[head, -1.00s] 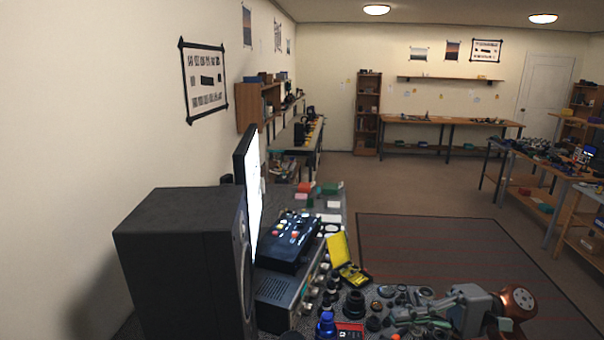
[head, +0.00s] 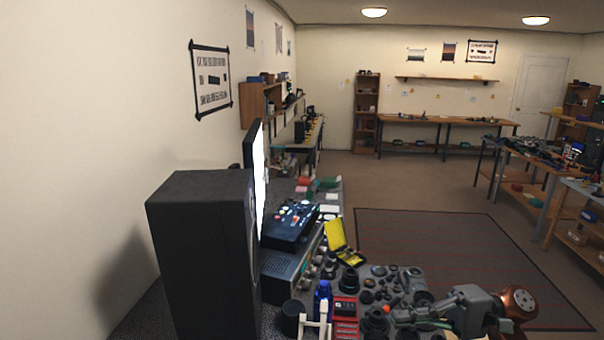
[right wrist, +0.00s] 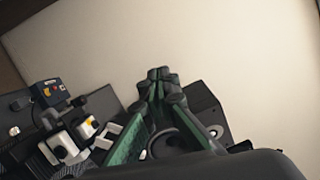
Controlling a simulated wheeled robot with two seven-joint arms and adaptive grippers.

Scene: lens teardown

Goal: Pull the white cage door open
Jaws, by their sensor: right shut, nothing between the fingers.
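A white frame of thin bars (head: 315,327), perhaps part of the white cage, shows at the bottom edge in the head view. Most of it is cut off, so I cannot tell how its door stands. My right gripper (head: 392,313) reaches in from the right over the crowded bench, to the right of the white frame and apart from it. In the right wrist view its green-sided fingers (right wrist: 161,78) meet at their dark tips with nothing between them. No cage door can be made out there. My left gripper is not in view.
A black speaker (head: 205,255) and a thin monitor (head: 258,190) stand at the left. A blue bottle (head: 323,291), red box (head: 345,308), yellow case (head: 335,235) and many dark lens parts (head: 380,290) crowd the bench. A control box (head: 290,223) sits behind.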

